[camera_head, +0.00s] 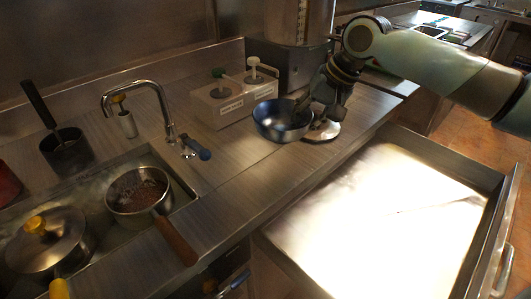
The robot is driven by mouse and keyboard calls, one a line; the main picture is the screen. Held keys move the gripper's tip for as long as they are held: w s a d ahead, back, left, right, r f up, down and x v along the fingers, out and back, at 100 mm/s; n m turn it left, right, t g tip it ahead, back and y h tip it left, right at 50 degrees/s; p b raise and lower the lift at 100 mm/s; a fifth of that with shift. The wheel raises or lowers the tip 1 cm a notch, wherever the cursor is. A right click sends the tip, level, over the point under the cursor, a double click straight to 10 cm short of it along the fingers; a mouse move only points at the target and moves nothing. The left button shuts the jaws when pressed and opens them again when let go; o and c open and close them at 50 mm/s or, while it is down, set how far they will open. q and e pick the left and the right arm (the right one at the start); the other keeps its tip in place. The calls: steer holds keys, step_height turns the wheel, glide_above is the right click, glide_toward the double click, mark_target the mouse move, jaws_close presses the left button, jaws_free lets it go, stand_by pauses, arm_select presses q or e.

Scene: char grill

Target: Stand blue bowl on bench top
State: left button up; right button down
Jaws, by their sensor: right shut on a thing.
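The blue bowl (281,122) is upright at the bench top (243,176), close to its front edge and in front of the white pump containers. I cannot tell whether its base touches the surface. My right gripper (304,107) comes in from the right and is shut on the bowl's right rim. The fingertips are partly hidden by the bowl wall and shadow. My left gripper is not in view.
White pump containers (216,107) stand behind the bowl. A tap (155,88) rises at the sink, which holds a handled strainer pan (138,195) and a lidded pot (45,243). An open metal drawer (490,215) juts out at right. Bench left of the bowl is clear.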

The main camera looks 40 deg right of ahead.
mark_target(269, 138)
steer(key=w+a+f, duration=0.1)
steer(key=a, duration=0.1)
steer(key=w+a+f, duration=0.1)
steer(key=a+f, duration=0.1)
steer(key=w+a+f, duration=0.1)
steer(key=a, duration=0.1)
steer(key=shift+w+a+f, duration=0.15)
steer(key=shift+w+a, duration=0.2)
steer(key=shift+a, duration=0.05)
steer(key=shift+w+a+f+p, duration=0.2)
steer(key=shift+a+p, duration=0.05)
steer(key=shift+p, duration=0.05)
steer(key=shift+a+f, duration=0.15)
steer(key=shift+f, duration=0.1)
step_height(269, 138, down, 4)
steer(key=shift+r, duration=0.1)
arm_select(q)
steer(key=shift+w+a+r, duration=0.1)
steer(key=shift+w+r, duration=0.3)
arm_select(e)
steer(key=c, duration=1.4)
jaws_free()
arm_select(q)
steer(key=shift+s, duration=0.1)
